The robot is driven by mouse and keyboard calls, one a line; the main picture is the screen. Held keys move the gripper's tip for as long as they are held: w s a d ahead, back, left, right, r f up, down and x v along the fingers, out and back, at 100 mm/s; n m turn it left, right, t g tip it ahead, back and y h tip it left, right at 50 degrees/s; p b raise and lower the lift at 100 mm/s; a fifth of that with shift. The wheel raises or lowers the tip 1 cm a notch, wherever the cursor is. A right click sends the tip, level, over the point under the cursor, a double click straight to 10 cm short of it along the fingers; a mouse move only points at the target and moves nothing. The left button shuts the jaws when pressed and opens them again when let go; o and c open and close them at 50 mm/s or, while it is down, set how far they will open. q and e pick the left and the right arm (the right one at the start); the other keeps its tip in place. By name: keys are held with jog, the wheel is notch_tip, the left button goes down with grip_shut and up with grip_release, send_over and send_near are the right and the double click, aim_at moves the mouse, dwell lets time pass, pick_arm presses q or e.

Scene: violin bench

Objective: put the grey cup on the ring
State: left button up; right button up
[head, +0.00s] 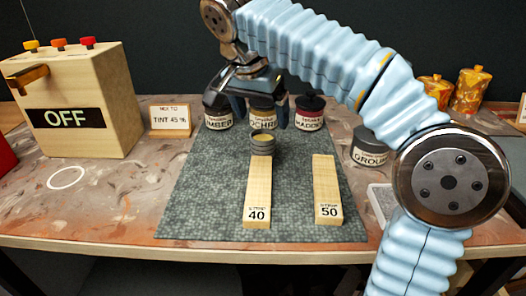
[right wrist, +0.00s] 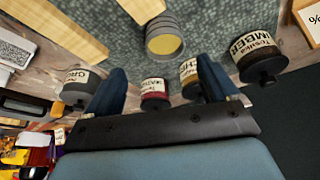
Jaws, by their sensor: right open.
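The grey cup (head: 262,144) stands upright on the dark mat, just behind the wooden strip marked 40. Something yellowish shows inside it. It also shows in the right wrist view (right wrist: 165,38), beyond the fingertips and between them. The ring (head: 67,177) is a thin white circle on the bench at the left, in front of the OFF box, and it is empty. My right gripper (head: 258,108) is open above and behind the cup, near the jars; its fingers show in the right wrist view (right wrist: 160,80) with nothing between them. My left gripper is not in view.
Labelled jars, umber (head: 218,118), ochre (head: 262,117) and madder (head: 309,113), stand behind the cup. Wooden strips 40 (head: 258,187) and 50 (head: 326,185) lie on the mat (head: 205,195). The OFF box (head: 75,95) and tint card (head: 170,119) stand left. Bench between ring and mat is clear.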

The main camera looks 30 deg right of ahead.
aim_at(264, 139)
jog(key=x, duration=0.4)
jog(key=shift+f+b, duration=0.4)
jog(key=x, duration=0.3)
jog(key=b+x, duration=0.1)
jog(key=x, duration=0.1)
jog(key=shift+w+a, duration=0.2)
jog(key=shift+a, duration=0.05)
jog(key=shift+r, duration=0.1)
jog(key=c, duration=1.3)
